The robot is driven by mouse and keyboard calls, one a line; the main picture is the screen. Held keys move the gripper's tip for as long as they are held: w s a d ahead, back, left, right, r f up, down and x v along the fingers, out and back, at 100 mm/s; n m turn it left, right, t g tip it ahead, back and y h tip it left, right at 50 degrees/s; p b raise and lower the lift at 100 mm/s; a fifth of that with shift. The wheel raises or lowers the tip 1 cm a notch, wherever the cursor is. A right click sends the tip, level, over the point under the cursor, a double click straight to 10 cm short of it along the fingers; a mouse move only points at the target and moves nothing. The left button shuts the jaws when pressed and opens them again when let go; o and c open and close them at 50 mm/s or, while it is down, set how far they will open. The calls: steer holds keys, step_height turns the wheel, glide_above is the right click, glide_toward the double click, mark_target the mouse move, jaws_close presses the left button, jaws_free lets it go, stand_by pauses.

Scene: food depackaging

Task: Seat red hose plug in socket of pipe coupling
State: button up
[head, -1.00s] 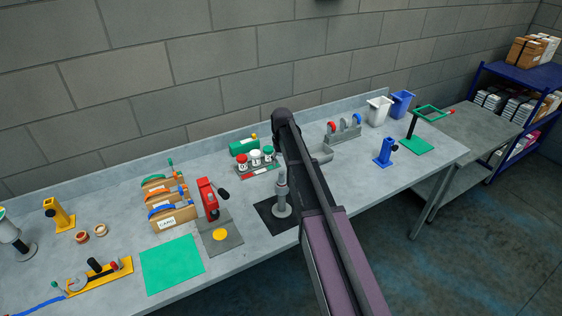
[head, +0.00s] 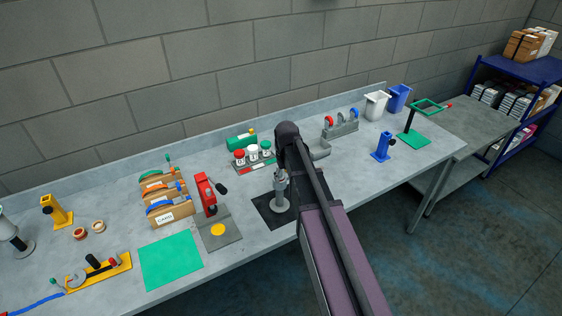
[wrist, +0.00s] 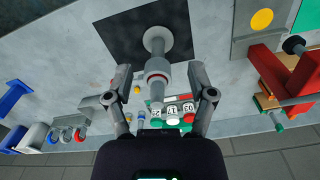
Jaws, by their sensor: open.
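The pipe coupling (head: 281,197), a grey upright pipe on a round flange, stands on a black square mat. The wrist view looks down on it, showing a wider grey collar (wrist: 158,66) with a thin red ring. My gripper (wrist: 158,73) is open, its fingertips on either side of the collar with gaps showing; how far above it they are, I cannot tell. A red curved piece (head: 328,121), possibly the red hose plug, is in a grey rack at the back; it also shows at the left of the wrist view (wrist: 81,134). My arm hides part of the bench.
Red, white and green-capped jars (head: 252,154) stand behind the coupling. A red clamp stand (head: 205,193) is to its left, a blue stand (head: 382,147) to its right. A green mat (head: 170,260) lies at front left. The bench right of my arm is mostly clear.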

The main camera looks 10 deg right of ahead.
steer(key=s+m, duration=0.1)
steer(key=s, duration=1.6)
steer(key=shift+s, duration=0.15)
step_height(320, 180, down, 22)
steer(key=b, duration=2.1)
steer(key=shift+r, duration=0.25)
steer(key=shift+a, duration=0.1)
steer(key=shift+c, duration=1)
